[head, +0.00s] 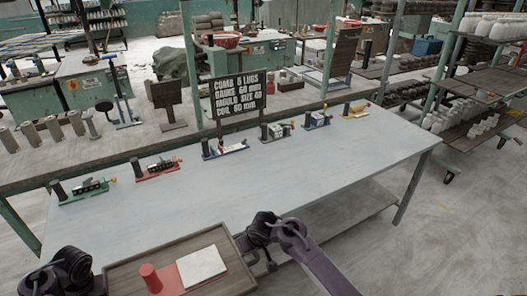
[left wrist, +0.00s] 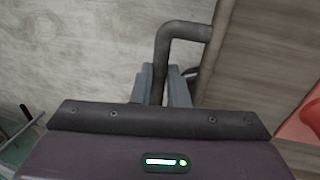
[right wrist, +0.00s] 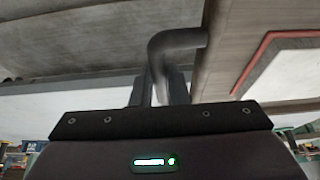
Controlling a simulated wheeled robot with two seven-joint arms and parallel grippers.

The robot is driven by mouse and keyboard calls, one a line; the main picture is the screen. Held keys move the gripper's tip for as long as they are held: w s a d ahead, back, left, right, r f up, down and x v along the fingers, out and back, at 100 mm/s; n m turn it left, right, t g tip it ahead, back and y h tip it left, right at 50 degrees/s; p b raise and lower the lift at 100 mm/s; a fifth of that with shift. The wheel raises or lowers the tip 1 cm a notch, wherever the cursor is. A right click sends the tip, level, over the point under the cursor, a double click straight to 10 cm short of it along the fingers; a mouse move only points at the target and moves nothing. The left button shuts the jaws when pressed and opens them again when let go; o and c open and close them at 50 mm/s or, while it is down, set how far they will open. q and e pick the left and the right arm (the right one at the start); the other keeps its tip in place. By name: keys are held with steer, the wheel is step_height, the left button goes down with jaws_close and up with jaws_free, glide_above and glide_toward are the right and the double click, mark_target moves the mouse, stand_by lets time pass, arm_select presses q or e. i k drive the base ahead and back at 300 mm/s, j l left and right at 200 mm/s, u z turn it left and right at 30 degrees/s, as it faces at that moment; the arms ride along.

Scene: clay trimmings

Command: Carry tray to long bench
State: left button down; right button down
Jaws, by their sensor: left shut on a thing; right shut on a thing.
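The brown wooden tray (head: 128,272) is at the bottom of the head view, in front of the long grey bench (head: 260,165). A red cylindrical piece (head: 151,277) and a white slab with a red edge (head: 202,266) rest on the tray. My left gripper (head: 62,275) is shut on the tray's dark bent handle (left wrist: 178,35) at the left side. My right gripper (head: 268,232) is shut on the other handle (right wrist: 172,42) at the right side. The tray's lower edge is cut off in the head view.
Several small coloured fixtures, such as a green one (head: 86,190) and a yellow one (head: 355,109), line the bench's far edge. A black sign (head: 238,97) with white text stands behind them. The bench's near half is bare. Shelving (head: 485,80) stands at right.

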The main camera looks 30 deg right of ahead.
mark_target(164, 219)
steer(key=i, duration=1)
